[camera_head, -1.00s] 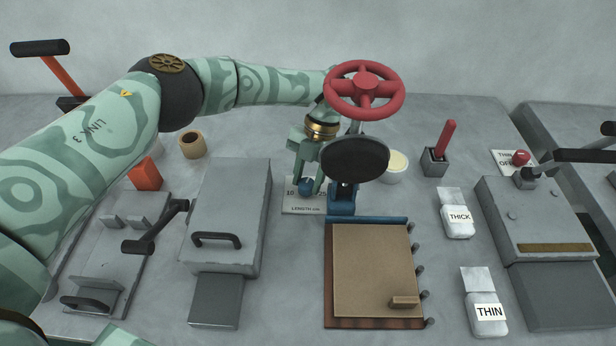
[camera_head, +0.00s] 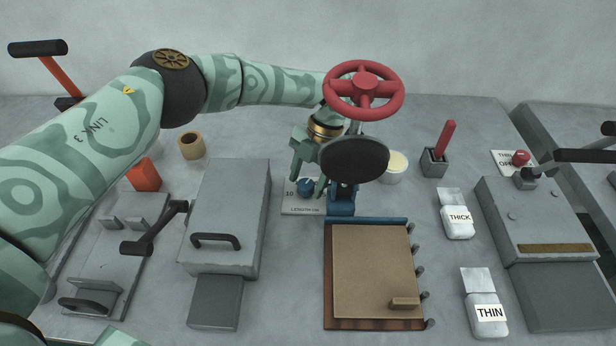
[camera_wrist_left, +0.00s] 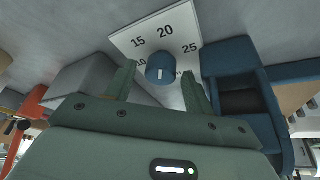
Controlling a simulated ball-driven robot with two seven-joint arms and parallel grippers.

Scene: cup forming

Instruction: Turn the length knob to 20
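The length knob (camera_head: 305,186) is a small blue knob on a white dial plate (camera_head: 290,209) marked LENGTH. In the left wrist view the knob (camera_wrist_left: 160,68) shows a white mark on the side facing the camera. The numbers 15, 20 and 25 read clearly on the plate (camera_wrist_left: 150,24) beyond it; 10 is partly hidden. My left gripper (camera_head: 307,179) is open above the plate. Its fingertips (camera_wrist_left: 159,74) are on either side of the knob, with a gap showing on each side. I cannot tell which number the knob points to. My right gripper is not in view.
A blue block stand (camera_head: 342,200) is close to the right of the dial. A red handwheel (camera_head: 364,88) and a dark disc (camera_head: 354,159) hang over this area. A grey press box (camera_head: 228,205) stands to the left, and a brown board (camera_head: 375,270) lies in front.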

